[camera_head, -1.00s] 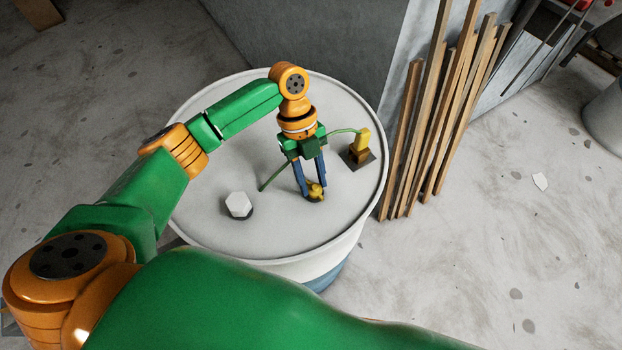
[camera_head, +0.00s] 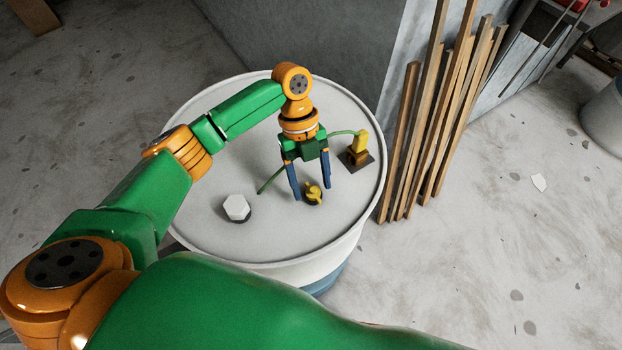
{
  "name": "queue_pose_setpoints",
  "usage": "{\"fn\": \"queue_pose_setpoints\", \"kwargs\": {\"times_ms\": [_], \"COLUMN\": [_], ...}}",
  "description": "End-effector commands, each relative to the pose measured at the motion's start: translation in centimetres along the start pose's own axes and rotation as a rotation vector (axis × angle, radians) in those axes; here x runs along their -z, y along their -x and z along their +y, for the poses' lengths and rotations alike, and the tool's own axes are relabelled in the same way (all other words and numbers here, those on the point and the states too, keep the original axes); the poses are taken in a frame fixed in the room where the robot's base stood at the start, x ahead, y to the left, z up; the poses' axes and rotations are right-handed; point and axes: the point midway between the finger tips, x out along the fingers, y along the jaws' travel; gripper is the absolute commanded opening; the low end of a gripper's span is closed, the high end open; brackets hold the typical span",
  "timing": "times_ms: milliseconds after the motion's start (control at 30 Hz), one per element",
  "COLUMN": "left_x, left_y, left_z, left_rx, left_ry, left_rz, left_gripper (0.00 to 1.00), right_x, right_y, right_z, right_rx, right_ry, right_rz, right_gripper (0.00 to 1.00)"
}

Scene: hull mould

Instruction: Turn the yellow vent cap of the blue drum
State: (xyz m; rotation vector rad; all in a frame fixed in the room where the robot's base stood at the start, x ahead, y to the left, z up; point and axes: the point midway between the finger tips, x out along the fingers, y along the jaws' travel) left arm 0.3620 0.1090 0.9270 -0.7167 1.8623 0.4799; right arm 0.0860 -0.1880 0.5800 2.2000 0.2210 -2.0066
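The yellow vent cap (camera_head: 313,192) sits on the white top of the blue drum (camera_head: 285,232), right of the middle toward the near side. It has a small winged shape on a dark base. My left gripper (camera_head: 311,195) points down over the cap. Its two blue fingers are spread apart, one at each side of the cap in the picture, with a visible gap to it. I cannot tell the exact height of the fingertips. My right gripper is not in view.
A white hexagonal plug (camera_head: 237,207) stands on the drum top to the left. A yellow block on a dark plate (camera_head: 359,148) is at the right, with a green strand near it. Wooden strips (camera_head: 440,125) lean beside the drum. Open floor lies at right.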

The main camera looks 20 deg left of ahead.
Motion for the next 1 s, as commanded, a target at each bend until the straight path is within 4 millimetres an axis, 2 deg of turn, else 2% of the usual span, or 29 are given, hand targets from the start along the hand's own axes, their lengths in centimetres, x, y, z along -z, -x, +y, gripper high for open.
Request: {"fn": "queue_pose_setpoints", "kwargs": {"times_ms": [167,267,500,600,1000], "left_x": [0.0,-0.1,-0.1,-0.1,0.0], "left_y": [0.0,0.8,5.7,6.8,7.1], "left_z": [0.0,-0.1,-0.1,-0.1,0.0], "left_rx": [0.001,0.003,0.003,0.002,0.0], "left_ry": [0.001,0.001,0.0,0.001,0.0], "left_rz": [0.0,-0.002,-0.002,-0.002,0.0], "left_gripper": [0.69,0.69,0.69,0.69,0.69], "right_x": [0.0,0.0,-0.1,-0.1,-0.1], "right_y": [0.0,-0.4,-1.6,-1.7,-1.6], "right_z": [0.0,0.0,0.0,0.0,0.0], "right_rx": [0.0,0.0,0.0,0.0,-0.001], "right_ry": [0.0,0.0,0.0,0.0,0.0], "right_rz": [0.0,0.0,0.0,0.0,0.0], "right_gripper": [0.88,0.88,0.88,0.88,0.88]}}
